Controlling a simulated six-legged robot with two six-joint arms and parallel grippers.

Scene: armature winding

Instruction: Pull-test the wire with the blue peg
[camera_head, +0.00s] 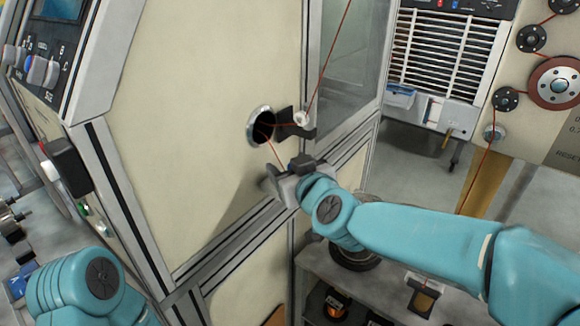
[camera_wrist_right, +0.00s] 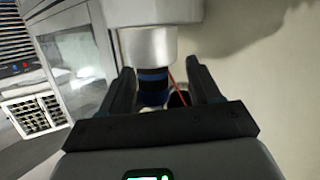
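My right gripper (camera_head: 286,173) is in front of the cream panel, just below the round hole (camera_head: 262,124) with its metal rim. In the right wrist view, its two dark fingers (camera_wrist_right: 166,86) stand apart. The blue and black banded peg (camera_wrist_right: 153,86) shows between them, below a grey cylinder, with a gap to the right-hand finger. I cannot make out the peg in the head view. The thin red wire (camera_head: 332,54) comes down past a white guide to the hole; a strand runs from there to my right gripper. My left gripper is outside the head view.
The white guide (camera_head: 302,118) on a dark bracket sticks out close beside the hole. A frame rail (camera_head: 225,240) runs below the panel. A shelf with spools (camera_head: 337,304) is under my right arm. A control panel (camera_head: 40,70) is at upper left.

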